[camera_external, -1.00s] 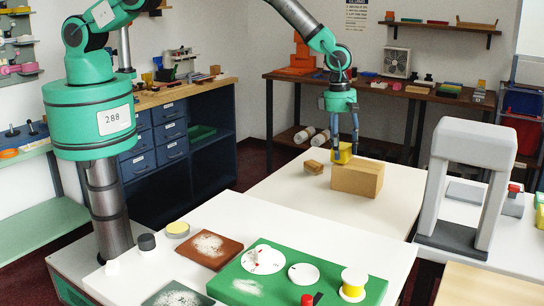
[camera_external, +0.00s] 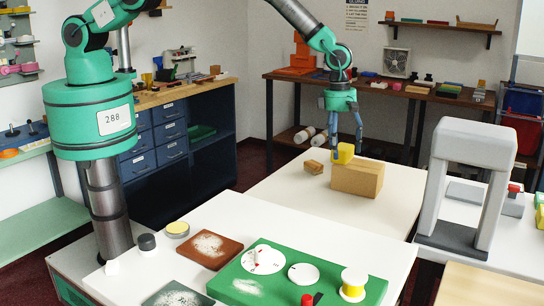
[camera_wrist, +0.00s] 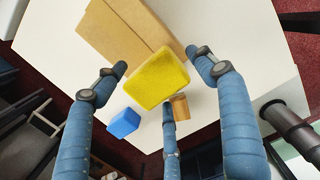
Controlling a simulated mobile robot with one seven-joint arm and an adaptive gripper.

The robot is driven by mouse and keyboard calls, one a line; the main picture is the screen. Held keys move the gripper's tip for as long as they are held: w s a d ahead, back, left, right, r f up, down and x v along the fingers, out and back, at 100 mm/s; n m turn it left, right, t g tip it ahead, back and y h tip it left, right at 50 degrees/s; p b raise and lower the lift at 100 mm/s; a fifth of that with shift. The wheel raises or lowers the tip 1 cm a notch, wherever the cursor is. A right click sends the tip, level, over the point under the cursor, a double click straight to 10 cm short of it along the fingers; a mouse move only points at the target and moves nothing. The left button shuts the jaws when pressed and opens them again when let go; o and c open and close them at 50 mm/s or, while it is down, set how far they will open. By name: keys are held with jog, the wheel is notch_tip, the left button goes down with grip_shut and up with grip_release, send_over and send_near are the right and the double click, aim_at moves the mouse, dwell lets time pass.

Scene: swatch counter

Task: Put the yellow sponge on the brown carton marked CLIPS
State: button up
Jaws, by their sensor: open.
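The yellow sponge (camera_external: 345,153) shows under my gripper, at the upper left corner of the brown carton (camera_external: 357,181). In the wrist view the sponge (camera_wrist: 157,78) lies tilted between the spread fingers and overlaps the edge of the carton (camera_wrist: 130,32). I cannot tell whether it rests on the carton or is clear of it. My gripper (camera_external: 342,140) is open, its fingers apart around the sponge; it also shows in the wrist view (camera_wrist: 163,82). No CLIPS lettering can be read on the carton.
A small wooden block (camera_external: 314,167) sits on the white table (camera_external: 290,195) left of the carton. A blue block (camera_wrist: 124,122) shows in the wrist view. A grey arch (camera_external: 438,185) stands to the right. The table in front of the carton is clear.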

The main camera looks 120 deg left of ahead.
notch_tip(320, 180, up, 12)
jog(key=s, duration=0.1)
jog(key=shift+f+b, duration=0.15)
jog(key=shift+b, duration=0.25)
jog(key=shift+s, duration=0.1)
dwell(0.6)
